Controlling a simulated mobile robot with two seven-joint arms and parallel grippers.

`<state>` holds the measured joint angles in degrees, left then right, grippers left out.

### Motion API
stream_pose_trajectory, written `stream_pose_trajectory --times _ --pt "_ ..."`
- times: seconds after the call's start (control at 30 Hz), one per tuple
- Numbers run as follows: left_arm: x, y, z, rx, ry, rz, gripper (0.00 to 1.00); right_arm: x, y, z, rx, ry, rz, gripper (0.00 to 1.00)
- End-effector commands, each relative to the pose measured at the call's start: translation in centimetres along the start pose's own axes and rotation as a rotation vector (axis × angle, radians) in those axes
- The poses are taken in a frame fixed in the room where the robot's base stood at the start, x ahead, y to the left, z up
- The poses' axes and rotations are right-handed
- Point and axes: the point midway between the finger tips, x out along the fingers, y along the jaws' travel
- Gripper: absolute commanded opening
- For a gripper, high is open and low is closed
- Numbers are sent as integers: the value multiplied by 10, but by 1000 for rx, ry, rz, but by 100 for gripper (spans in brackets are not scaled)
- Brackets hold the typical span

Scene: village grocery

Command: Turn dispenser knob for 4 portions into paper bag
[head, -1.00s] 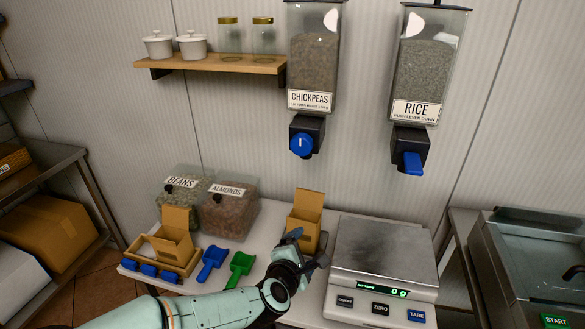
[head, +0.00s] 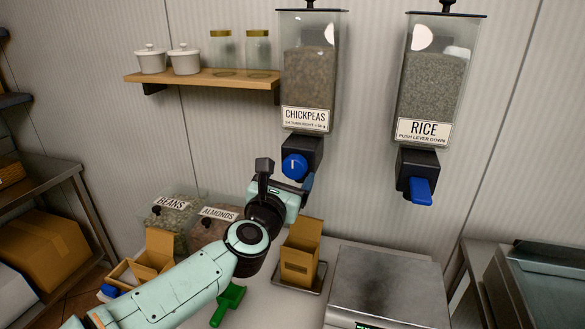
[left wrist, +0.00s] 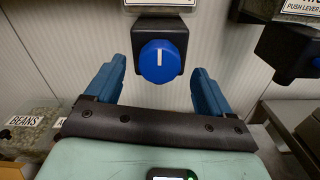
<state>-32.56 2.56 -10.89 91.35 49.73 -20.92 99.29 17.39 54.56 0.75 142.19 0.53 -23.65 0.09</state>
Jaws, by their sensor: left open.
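The chickpea dispenser (head: 309,75) hangs on the wall with a label and a round blue knob (head: 295,166) under it. The knob's white mark stands upright. My left gripper (head: 287,177) is raised in front of the knob. In the left wrist view the open blue fingers (left wrist: 158,85) stand to the left and right of the knob (left wrist: 161,61), apart from it, with nothing held. An open brown paper bag (head: 297,266) stands upright on a small tray below the dispenser. My right gripper is not in view.
The rice dispenser (head: 432,90) with a blue lever (head: 421,190) hangs to the right. A scale (head: 385,285) stands right of the bag. Bins of beans (head: 175,215) and almonds (head: 212,228), a green scoop (head: 228,301) and another bag (head: 156,253) are at left. A shelf (head: 205,80) hangs above.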

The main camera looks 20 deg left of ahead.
Motion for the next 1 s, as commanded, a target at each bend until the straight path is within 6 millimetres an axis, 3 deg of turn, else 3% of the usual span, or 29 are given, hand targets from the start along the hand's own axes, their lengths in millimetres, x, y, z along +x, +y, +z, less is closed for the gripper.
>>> stream_pose_trajectory --times 0.2,0.57,0.6,0.77,1.0 --pt "28 0 0 2 1 0 82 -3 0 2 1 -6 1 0" --pt "34 0 -1 2 1 0 82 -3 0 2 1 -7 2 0" --pt "34 0 -1 2 1 0 79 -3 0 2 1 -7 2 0" --pt "33 0 0 2 0 0 28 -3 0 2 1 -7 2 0" --pt "33 0 0 12 0 0 28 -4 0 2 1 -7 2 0"
